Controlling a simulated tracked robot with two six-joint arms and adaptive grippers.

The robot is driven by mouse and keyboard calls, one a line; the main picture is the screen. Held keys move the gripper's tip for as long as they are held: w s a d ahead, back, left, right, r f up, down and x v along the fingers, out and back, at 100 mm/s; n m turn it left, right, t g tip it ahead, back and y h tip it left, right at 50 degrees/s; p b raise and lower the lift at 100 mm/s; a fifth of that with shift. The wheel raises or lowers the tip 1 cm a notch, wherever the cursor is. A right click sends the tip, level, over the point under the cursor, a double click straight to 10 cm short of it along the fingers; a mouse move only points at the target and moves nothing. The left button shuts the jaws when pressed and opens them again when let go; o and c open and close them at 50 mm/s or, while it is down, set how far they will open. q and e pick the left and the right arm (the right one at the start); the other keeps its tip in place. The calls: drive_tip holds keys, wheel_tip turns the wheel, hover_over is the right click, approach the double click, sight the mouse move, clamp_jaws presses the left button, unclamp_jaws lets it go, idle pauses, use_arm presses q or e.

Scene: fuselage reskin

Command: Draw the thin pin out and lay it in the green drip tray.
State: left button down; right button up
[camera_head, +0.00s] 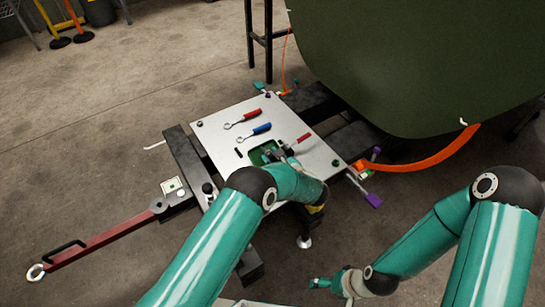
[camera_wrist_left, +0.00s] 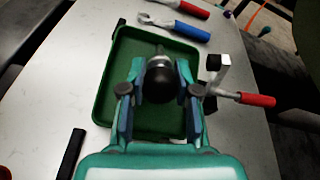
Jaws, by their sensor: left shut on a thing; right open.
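The green drip tray (camera_head: 257,157) lies on the pale metal plate; it fills the middle of the left wrist view (camera_wrist_left: 112,95). My left gripper (camera_head: 276,155) is over the tray, its fingers shut on the thin pin. In the left wrist view, the gripper (camera_wrist_left: 160,84) closes on both sides of the pin's round black knob (camera_wrist_left: 160,78), with a bright metal part beyond it. The rest of the pin is hidden, and I cannot tell whether it touches the tray floor. My right gripper (camera_head: 331,284) is open and empty, low at front right, away from the plate.
A red-handled wrench (camera_head: 245,118) and a blue-handled wrench (camera_head: 256,132) lie beyond the tray. A red-handled tool (camera_wrist_left: 240,96) with a metal block is close right of the tray. A long red bar (camera_head: 100,239) extends left. The large green panel (camera_head: 420,60) hangs at upper right.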

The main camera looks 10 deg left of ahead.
use_arm(q)
drive_tip(key=c, duration=0.8)
unclamp_jaws()
drive_tip(key=f, duration=0.3)
drive_tip(key=shift+s+a+g, duration=0.15)
drive_tip(key=shift+s+g, duration=0.15)
drive_tip(key=shift+s, duration=0.05)
drive_tip(key=shift+o, duration=0.2)
drive_tip(key=shift+r, duration=0.15)
drive_tip(key=shift+w+r+p, duration=0.1)
drive_tip(key=shift+r+p, duration=0.65)
drive_tip(key=shift+r, duration=0.5)
drive_tip(key=shift+w+r+p, duration=0.1)
drive_tip(key=shift+r+p, duration=1.45)
drive_tip(key=shift+r, duration=2)
